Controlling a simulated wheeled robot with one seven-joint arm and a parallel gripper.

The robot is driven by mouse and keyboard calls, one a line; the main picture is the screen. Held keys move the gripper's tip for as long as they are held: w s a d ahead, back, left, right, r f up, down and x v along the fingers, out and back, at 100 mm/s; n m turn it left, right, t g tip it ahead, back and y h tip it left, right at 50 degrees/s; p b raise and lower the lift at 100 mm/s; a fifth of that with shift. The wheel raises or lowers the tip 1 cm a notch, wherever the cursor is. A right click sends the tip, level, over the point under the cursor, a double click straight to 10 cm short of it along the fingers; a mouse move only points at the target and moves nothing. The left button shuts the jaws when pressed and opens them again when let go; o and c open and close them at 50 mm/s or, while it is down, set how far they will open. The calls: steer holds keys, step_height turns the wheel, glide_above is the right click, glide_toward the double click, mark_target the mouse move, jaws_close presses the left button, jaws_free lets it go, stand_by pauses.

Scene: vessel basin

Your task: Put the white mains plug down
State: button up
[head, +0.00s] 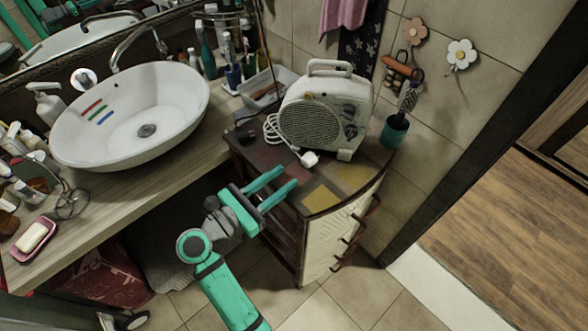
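The white mains plug (310,159) lies on the top of the dark corner cabinet (283,158), in front of the cream fan heater (322,112). Its white cord (272,130) is bunched at the heater's left side. My teal gripper (289,177) is at the cabinet's front left edge, its fingers pointing up and right towards the plug. The fingers are apart with nothing seen between them. The fingertips look short of the plug, with a small gap. I cannot tell their exact height above the cabinet top.
Yellow patches (321,199) mark the cabinet top's front and right. A teal cup (395,133) with a brush stands right of the heater. A grey tray (268,88) is behind. The white basin (131,114) and cluttered counter are left. Open doorway floor (500,230) is right.

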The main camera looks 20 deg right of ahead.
steer(key=s+a+r+n+t+h, duration=0.2)
steer(key=s+r+n+t+h, duration=0.15)
steer(key=s+n+t, duration=0.6)
steer(key=s+a+f+n+t+y, duration=0.2)
steer(key=s+a+n+y, duration=0.2)
steer(key=n+y, duration=0.5)
steer(key=s+a+f+n+t+y, duration=0.2)
steer(key=s+a+n+y, duration=0.3)
steer(key=n, duration=1.7)
steer(key=s+t+y, duration=0.1)
steer(key=s+y, duration=0.1)
steer(key=y, duration=0.2)
steer(key=shift+f+t, duration=0.35)
steer(key=shift+o, duration=0.3)
steer(key=s+a+f+n+g+y, duration=0.2)
steer(key=s+f+n+g, duration=0.4)
steer(key=s+f+n, duration=0.2)
steer(key=shift+s+a+f+n, duration=0.15)
steer(key=shift+s+f+n, duration=0.25)
steer(key=shift+n, duration=0.35)
steer(key=shift+y, duration=0.25)
steer(key=shift+c, duration=0.7)
steer(key=shift+w, duration=0.1)
